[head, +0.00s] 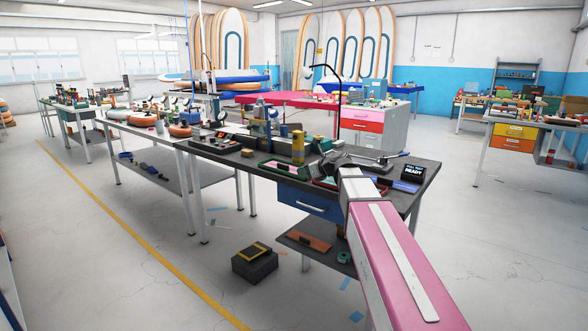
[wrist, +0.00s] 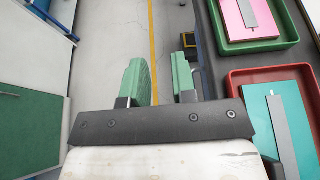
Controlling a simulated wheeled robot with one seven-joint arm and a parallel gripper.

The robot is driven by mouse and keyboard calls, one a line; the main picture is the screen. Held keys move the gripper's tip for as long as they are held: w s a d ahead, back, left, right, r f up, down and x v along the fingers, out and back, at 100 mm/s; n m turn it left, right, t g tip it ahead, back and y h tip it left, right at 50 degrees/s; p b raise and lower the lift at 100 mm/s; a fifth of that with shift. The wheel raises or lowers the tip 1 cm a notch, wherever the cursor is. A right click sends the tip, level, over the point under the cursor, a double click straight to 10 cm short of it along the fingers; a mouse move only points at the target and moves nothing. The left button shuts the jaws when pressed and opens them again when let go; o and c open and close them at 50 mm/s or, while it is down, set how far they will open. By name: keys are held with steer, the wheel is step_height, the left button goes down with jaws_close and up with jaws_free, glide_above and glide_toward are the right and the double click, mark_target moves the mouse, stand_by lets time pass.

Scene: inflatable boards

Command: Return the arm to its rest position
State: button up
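My arm (head: 395,262), pink with a white strip, reaches from the lower right of the head view to the front edge of the dark workbench (head: 425,172). In the wrist view my gripper (wrist: 160,80) has two green fingers with a clear gap between them. It is open, and nothing shows between the fingers. Floor with a yellow line shows beyond the fingertips, and the workbench edge is just to their right. In the head view the gripper's fingers cannot be made out at the end of the arm.
In the wrist view, a green tray (wrist: 283,43) with a pink piece and a red tray (wrist: 237,76) with a teal piece lie at right. A green panel (wrist: 25,135) stands at left. A dark box (head: 255,268) sits on the floor. Open floor lies left of the benches.

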steer(key=s+d+f+n+g+h, duration=0.2)
steer(key=s+d+f+n+h, duration=0.1)
steer(key=s+f+n, duration=0.5)
steer(key=s+d+f+n+g+h, duration=0.3)
steer(key=s+d+f+n, duration=0.3)
steer(key=f, duration=0.8)
steer(key=s+d+f+n+g+h, duration=0.3)
steer(key=s+d+f+n+h, duration=0.1)
steer(key=s+f+n, duration=0.7)
steer(key=shift+s+d+f+h, duration=0.3)
steer(key=shift+s+d, duration=0.35)
steer(key=shift+s, duration=0.55)
